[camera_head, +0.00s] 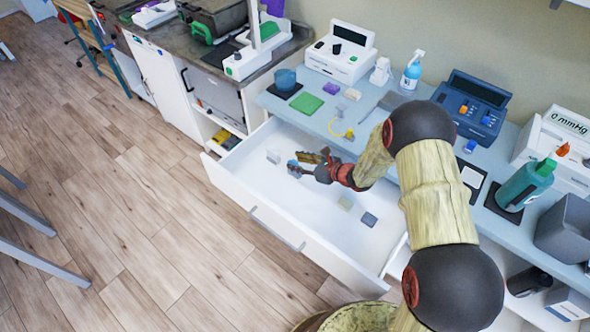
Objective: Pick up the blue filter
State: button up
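My gripper (297,164) hangs over the open white drawer (232,187), its fingers pointing left in the picture. A small bluish patch shows at the fingertips; I cannot tell whether it is a separate object or part of the gripper. A blue-grey block (369,219) lies on the drawer floor, right of and nearer than the gripper, apart from it. It may be the blue filter. A small bright blue block (470,146) is on the worktop to the right. The fingers are too small to show whether they are open or shut.
A whitish block (273,156) and a beige block (345,202) also lie in the drawer. Wooden floor at left is mostly clear.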

jog(key=shift+c, duration=0.8)
grip_shut()
